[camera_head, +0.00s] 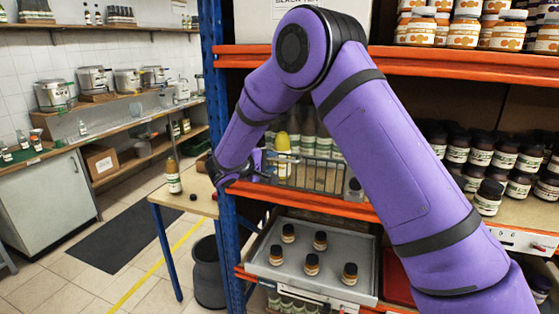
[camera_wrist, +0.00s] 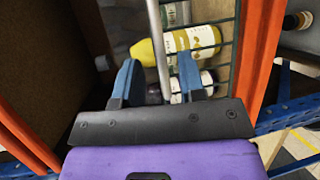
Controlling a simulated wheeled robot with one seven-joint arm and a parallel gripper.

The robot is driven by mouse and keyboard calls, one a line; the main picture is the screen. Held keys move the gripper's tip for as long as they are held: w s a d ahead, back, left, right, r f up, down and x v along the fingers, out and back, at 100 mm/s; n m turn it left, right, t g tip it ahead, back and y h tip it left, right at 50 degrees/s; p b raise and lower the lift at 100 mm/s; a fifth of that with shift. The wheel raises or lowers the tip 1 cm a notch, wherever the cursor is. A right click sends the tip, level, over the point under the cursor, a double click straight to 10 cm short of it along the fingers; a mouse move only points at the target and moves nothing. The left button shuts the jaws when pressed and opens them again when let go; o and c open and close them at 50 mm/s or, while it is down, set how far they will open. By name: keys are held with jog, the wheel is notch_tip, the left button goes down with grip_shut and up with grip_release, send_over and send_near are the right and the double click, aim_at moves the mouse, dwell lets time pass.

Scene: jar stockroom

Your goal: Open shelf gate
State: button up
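The shelf gate (camera_head: 318,176) is a dark wire grid across the front of the middle shelf bay, with bottles behind it. Its wires also show in the wrist view (camera_wrist: 229,60). My gripper (camera_head: 264,163) is at the gate's left end, beside the blue upright. In the wrist view my gripper (camera_wrist: 158,72) has its two blue fingers apart. A pale grey bar (camera_wrist: 156,40) runs between them, with visible space on both sides. Whether the bar touches a finger is unclear. My arm hides part of the shelf to the gate's right.
A yellow bottle (camera_head: 283,153) stands just behind the gate. A grey tray (camera_head: 325,284) with several small jars sits below. A small table (camera_head: 196,196) with an amber bottle (camera_head: 173,177) stands left of the blue upright (camera_head: 213,60). Floor at left is open.

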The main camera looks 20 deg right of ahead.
aim_at(278, 160)
jog(key=shift+x, duration=2.35)
grip_shut()
